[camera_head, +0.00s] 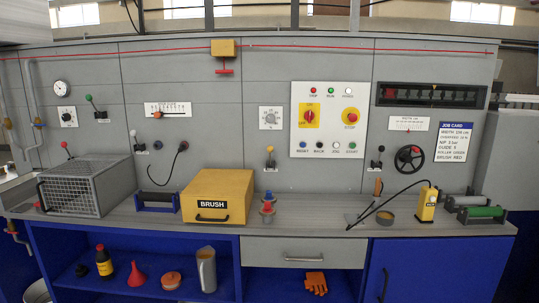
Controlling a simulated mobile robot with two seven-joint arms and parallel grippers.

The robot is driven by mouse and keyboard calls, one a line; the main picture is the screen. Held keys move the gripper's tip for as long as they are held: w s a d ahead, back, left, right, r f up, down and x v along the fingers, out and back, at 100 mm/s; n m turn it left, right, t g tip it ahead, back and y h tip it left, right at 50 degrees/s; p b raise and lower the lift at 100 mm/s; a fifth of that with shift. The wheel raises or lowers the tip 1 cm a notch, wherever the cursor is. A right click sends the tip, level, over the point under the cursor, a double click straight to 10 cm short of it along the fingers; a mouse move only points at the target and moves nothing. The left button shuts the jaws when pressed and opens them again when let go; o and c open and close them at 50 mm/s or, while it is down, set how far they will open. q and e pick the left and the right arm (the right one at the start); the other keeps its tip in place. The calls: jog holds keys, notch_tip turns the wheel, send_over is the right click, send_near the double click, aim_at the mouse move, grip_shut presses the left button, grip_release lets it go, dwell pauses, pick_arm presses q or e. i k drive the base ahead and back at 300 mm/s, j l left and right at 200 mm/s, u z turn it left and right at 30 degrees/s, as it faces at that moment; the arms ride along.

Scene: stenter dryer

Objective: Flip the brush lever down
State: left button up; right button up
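A yellow box labelled BRUSH (240,184) stands on the counter, with a dark handle on its front. No readable label shows which is the brush lever. Neither of my grippers is in view.
A grey mesh cage (72,196) stands at the left of the counter. A button panel (330,119), a black handwheel (409,158) and a job card (453,142) are on the wall. A yellow handheld device (427,204) and rollers stand at the right. Blue shelving (140,232) lies below.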

aim_at(271, 149)
jog(key=i+j+z, duration=0.15)
jog(key=z, duration=0.3)
jog(key=i+j+z, duration=0.15)
jog(key=z, duration=0.3)
jog(key=i+j, duration=0.15)
jog(key=j, duration=0.15)
jog(key=i+j+z, duration=0.15)
jog(key=j, duration=0.15)
jog(key=i+j, duration=0.15)
jog(key=j, duration=0.2)
jog(key=i+j+z, duration=0.1)
jog(key=j, duration=0.2)
jog(key=i+j+z, duration=0.1)
jog(key=j, duration=0.25)
